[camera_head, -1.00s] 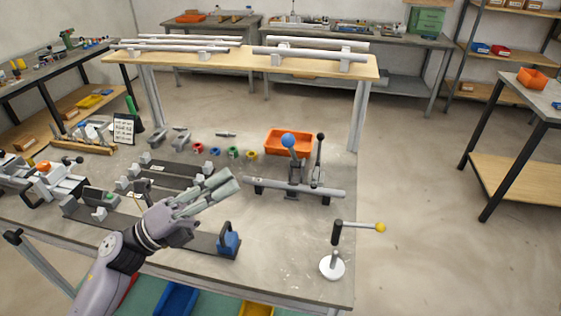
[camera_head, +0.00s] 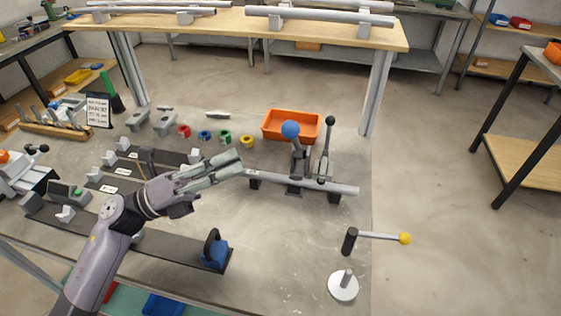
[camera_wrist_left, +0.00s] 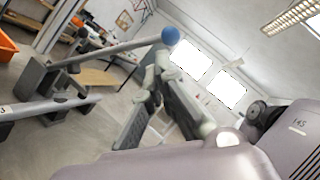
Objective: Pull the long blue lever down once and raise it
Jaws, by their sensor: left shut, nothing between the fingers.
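The long lever with the blue ball knob (camera_head: 290,129) stands roughly upright on its clamp on the jig at the centre of the bench. In the left wrist view its blue ball (camera_wrist_left: 170,36) and grey bar show just beyond my fingers. My left gripper (camera_head: 238,167) is shut and empty. It is to the left of the lever and lower in the picture, near the left end of the grey tube (camera_head: 325,187). I see no clear contact with the lever. My right gripper is not in view.
A second lever with a black knob (camera_head: 330,121) stands just right of the blue one. An orange bin (camera_head: 275,128) is behind them. A yellow-knobbed handle (camera_head: 404,239) and a white round base (camera_head: 343,287) are at the front right. Small coloured rings lie behind my gripper.

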